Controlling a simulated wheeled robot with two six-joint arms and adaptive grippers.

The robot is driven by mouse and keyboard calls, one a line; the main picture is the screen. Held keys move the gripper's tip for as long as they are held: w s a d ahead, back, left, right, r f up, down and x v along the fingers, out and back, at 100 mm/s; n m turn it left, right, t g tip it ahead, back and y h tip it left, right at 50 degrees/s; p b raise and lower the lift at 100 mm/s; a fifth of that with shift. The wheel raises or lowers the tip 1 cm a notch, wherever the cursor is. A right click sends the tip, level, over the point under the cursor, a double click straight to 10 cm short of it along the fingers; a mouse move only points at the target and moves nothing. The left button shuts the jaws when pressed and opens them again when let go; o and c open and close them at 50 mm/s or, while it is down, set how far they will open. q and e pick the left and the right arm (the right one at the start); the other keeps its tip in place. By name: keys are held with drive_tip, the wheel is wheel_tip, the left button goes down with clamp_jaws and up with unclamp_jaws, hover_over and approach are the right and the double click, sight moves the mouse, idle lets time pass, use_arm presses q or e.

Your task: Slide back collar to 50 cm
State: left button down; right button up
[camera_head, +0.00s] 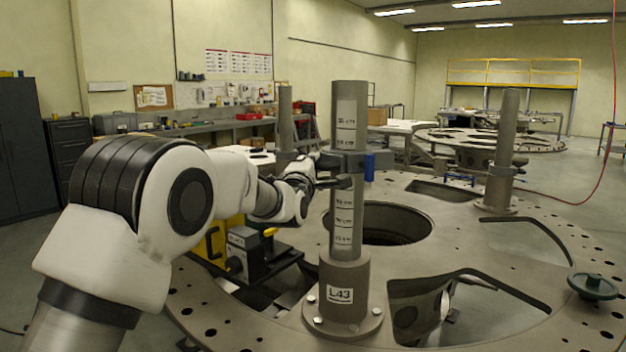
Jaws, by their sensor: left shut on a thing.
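A grey upright post (346,104) stands in a flanged base labelled L43 (341,295) on the turret plate. White scale labels run down the post; their figures are too small to read surely. A dark collar (357,161) is around the post at about mid-height, between upper and lower labels, with a blue handle (370,167) on its right side. My left gripper (335,172) reaches in from the left at collar height and is shut on the collar; the contact is small and partly hidden. My right gripper is out of view.
The round turret plate (462,236) has large cut-outs. Two more posts stand behind, one at the right (506,130) and one at the left (286,118). A black and yellow device (245,250) sits below my left arm. A green handwheel (594,285) is at the right edge.

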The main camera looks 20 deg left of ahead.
use_arm(q)
drive_tip(key=shift+r, duration=0.45)
drive_tip(key=c, duration=1.1)
unclamp_jaws()
drive_tip(key=shift+f, duration=0.15)
drive_tip(key=s, duration=0.4)
drive_tip(key=s+f, duration=0.1)
drive_tip(key=s, duration=0.2)
drive_tip(key=s+f, duration=0.1)
drive_tip(key=s, duration=0.3)
drive_tip(key=shift+s+d, duration=0.25)
drive_tip(key=shift+s, duration=0.1)
